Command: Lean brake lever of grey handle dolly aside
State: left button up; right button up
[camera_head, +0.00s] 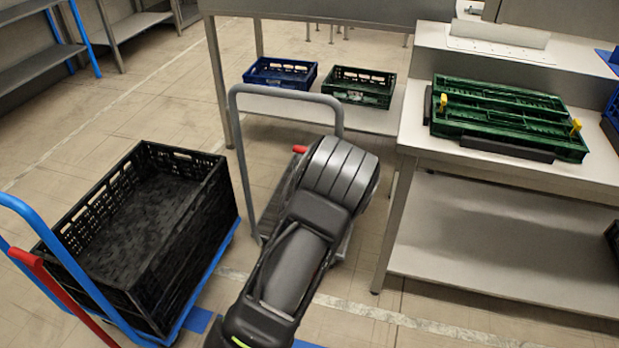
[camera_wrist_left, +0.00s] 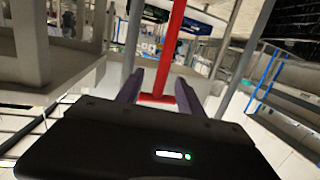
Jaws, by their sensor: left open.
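The grey handle dolly stands in the middle of the head view. Its grey tube handle (camera_head: 236,140) rises behind my arm, and part of its deck (camera_head: 268,212) shows. A small piece of its red brake lever (camera_head: 299,149) shows beside my wrist; the rest is hidden. In the left wrist view the red lever (camera_wrist_left: 171,55) runs upright between the two purplish fingers of my left gripper (camera_wrist_left: 160,80). The fingers are apart; I cannot tell whether either touches the lever. My arm hides the left gripper in the head view. My right gripper is not in view.
A blue-handled dolly (camera_head: 82,273) with a black crate (camera_head: 190,235) and its own red lever (camera_head: 48,284) stands at left. Blue (camera_head: 262,80) and green (camera_head: 342,96) crates sit on a low shelf behind. A table (camera_head: 545,165) at right holds a folded green crate (camera_head: 470,128).

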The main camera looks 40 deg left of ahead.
pick_arm(q)
jog(key=r, duration=0.1)
jog(key=a+r, duration=0.1)
jog(key=r+t, duration=0.1)
jog(key=shift+w+a+r+y, duration=0.2)
jog(key=shift+w+y, duration=0.15)
jog(key=shift+y, duration=0.05)
jog(key=shift+x, duration=3.9)
grip_shut()
